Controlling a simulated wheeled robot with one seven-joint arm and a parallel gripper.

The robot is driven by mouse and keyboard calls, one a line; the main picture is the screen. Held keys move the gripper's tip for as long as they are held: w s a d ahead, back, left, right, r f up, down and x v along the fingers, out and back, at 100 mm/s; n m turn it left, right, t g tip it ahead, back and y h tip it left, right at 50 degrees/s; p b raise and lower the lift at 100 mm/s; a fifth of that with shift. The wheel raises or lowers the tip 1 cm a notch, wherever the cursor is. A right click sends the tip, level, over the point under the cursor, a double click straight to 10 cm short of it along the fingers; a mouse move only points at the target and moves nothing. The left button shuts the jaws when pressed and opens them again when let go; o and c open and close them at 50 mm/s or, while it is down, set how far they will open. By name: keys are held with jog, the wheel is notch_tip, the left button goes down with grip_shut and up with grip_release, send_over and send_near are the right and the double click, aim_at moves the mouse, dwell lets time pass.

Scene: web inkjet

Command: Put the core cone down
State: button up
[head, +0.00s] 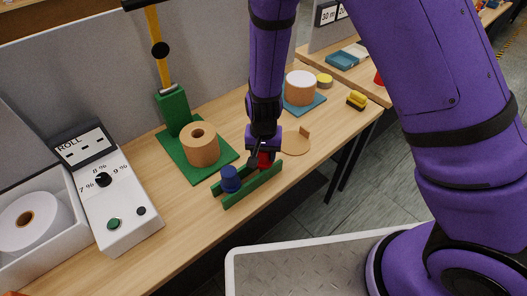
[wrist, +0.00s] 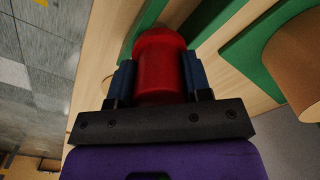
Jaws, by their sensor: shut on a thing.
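A red core cone (wrist: 160,65) is between the two fingers of my gripper (wrist: 160,82) in the wrist view, its narrower end pointing away from my wrist. In the head view my gripper (head: 262,156) points down at the right end of a green two-railed rack (head: 254,190), with the red cone (head: 264,161) partly hidden by the fingers. I cannot tell whether the cone touches the rack or hangs just above it.
A brown roll (head: 200,150) sits on a green base (head: 178,161) behind the rack. A control box (head: 112,205) and a white roll (head: 30,222) are at left. The front edge is close.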

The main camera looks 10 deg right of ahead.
jog(key=shift+f, duration=0.15)
jog(key=o, duration=1.1)
notch_tip(320, 180, up, 13)
jog(key=shift+f, duration=0.1)
jog(key=s+d+r+n+t+y, duration=0.1)
jog(key=s+d+r, duration=0.1)
jog(key=d+r, duration=0.65)
jog(key=s+d+r+t+y, duration=0.1)
jog(key=s+d+r, duration=0.2)
jog(key=d+r, duration=0.55)
jog(key=s+d+r+t+h, duration=0.1)
jog(key=s+d+r, duration=0.2)
jog(key=s+r, duration=0.2)
jog(key=s+d+r+n+t+h, duration=0.1)
jog(key=s+d+r, duration=0.3)
jog(key=s, duration=0.4)
jog(key=shift+s+d+r+t, duration=0.35)
jog(key=shift+r+t, duration=0.25)
jog(key=shift+r, duration=0.25)
